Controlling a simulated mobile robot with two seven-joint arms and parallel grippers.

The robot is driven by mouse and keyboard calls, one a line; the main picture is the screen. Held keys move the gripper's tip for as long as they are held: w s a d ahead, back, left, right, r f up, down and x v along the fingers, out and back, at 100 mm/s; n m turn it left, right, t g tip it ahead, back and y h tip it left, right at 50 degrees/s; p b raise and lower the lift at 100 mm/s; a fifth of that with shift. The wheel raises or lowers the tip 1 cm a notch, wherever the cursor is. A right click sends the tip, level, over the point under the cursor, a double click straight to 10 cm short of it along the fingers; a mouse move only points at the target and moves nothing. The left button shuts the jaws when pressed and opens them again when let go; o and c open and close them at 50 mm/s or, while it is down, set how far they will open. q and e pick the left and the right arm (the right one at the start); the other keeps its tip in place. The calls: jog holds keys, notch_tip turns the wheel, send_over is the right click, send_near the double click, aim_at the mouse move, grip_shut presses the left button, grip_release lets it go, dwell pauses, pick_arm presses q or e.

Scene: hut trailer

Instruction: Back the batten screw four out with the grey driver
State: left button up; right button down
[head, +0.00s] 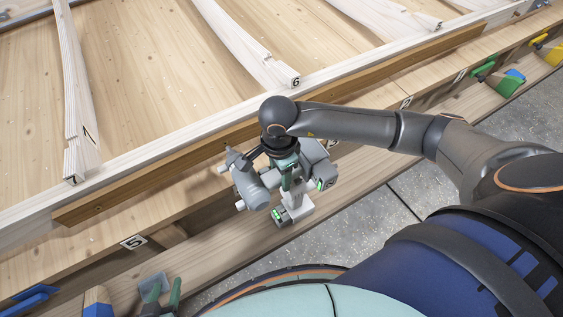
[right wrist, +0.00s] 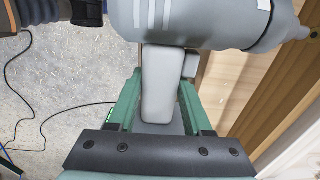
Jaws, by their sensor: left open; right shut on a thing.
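The grey driver (head: 251,188) is in my right gripper (head: 292,180), which is shut on its handle (right wrist: 158,85). The driver's body (right wrist: 190,22) lies across the top of the right wrist view, its nose pointing right to the brown batten (head: 150,182). A small dark spot, perhaps a screw head (right wrist: 314,35), shows on the batten at the bit tip; I cannot tell whether they touch. In the head view the arm and driver hide much of this spot. My left gripper (head: 161,288) is open and empty at the bottom left, partly cut off.
White curved timbers, one marked 6 (head: 278,74), lie on the wooden panel behind the batten. A lower ledge (head: 225,252) runs along the front with a number plate (head: 133,242). Green (head: 500,82) and yellow (head: 547,50) tools sit at the far right. Grey floor lies in front.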

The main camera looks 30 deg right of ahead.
jog(key=shift+w, duration=0.2)
dwell(0.5)
jog(key=shift+w+b, duration=0.35)
jog(key=shift+b, duration=0.05)
jog(key=shift+w, duration=0.25)
jog(key=shift+s+r+b, duration=0.25)
jog(key=shift+s+b, duration=0.1)
jog(key=shift+b, duration=0.2)
dwell(1.3)
jog(key=shift+s+f+b, duration=0.1)
jog(key=shift+s+b, duration=0.2)
dwell(0.4)
jog(key=shift+s, duration=0.25)
jog(key=shift+w+b, duration=0.25)
jog(key=shift+b, duration=0.1)
dwell(0.8)
jog(key=shift+s, duration=0.1)
